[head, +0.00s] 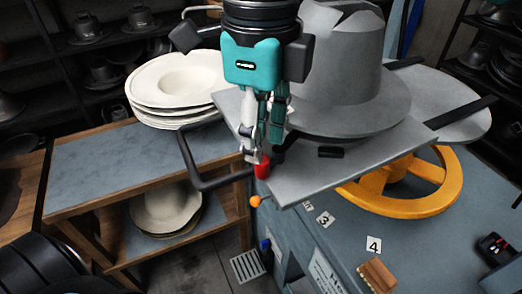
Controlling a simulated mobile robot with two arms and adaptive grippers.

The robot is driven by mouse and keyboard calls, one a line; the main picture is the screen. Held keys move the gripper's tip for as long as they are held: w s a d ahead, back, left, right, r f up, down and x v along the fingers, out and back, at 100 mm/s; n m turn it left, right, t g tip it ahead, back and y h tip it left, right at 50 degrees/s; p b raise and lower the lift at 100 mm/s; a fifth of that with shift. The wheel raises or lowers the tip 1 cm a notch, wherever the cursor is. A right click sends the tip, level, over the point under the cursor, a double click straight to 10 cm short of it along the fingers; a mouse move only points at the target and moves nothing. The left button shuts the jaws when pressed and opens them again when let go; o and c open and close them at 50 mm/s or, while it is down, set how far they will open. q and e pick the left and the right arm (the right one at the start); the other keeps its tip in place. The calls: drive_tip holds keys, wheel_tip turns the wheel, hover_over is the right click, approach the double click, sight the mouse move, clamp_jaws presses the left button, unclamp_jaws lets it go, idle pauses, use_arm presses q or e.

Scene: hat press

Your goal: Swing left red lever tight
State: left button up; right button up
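The fingers hide part of the lever. I cannot tell whether they are closed on it or only beside it. My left gripper is not in view.
A grey hat form (345,75) stands on the plate. A black bar handle (205,183) juts out left of it, and a yellow handwheel (425,205) sits below right. White hat blanks (180,85) are stacked on a wooden-framed table (90,165).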

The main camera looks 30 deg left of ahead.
wheel_tip(320, 180, up, 8)
drive_tip(key=shift+f, duration=0.15)
idle(0.5)
